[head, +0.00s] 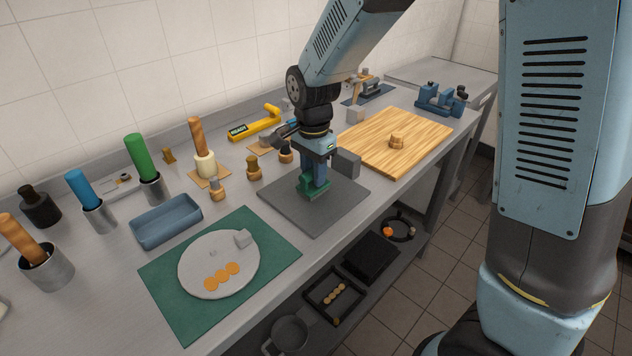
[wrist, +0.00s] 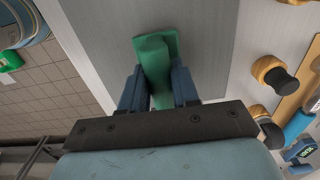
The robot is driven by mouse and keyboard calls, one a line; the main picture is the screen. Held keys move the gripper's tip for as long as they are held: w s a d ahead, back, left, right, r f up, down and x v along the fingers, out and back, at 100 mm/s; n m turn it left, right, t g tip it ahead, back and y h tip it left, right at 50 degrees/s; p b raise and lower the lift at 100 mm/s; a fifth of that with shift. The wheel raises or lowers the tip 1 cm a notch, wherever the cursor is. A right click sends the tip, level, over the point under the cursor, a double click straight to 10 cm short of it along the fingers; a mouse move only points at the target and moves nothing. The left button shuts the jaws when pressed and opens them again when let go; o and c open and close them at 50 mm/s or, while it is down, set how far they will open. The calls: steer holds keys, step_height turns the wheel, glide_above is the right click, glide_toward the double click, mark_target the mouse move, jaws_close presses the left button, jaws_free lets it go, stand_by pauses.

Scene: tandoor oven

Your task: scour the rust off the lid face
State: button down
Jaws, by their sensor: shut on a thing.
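The lid (head: 200,268) is a round pale grey disc lying flat on a green mat (head: 170,305) at the front left. Orange rust patches (head: 222,276) form a short row on its near part. My gripper (head: 313,178) is to the right of the lid, over the dark grey square mat (head: 335,205). It is shut on a green scouring tool (head: 313,187). In the wrist view the tool's green grip (wrist: 153,62) stands between my two blue fingers (wrist: 157,85). I cannot tell whether its base touches the mat.
A blue tray (head: 167,222) and cups holding coloured-handled tools (head: 150,187) stand to the left. Several small brushes or knobs (head: 254,168) stand behind the grey mat. A wooden board (head: 425,135) lies to the right. The bench's front edge is close to both mats.

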steer(key=shift+r, duration=0.1)
steer(key=shift+r, duration=1.9)
steer(key=shift+s, duration=0.1)
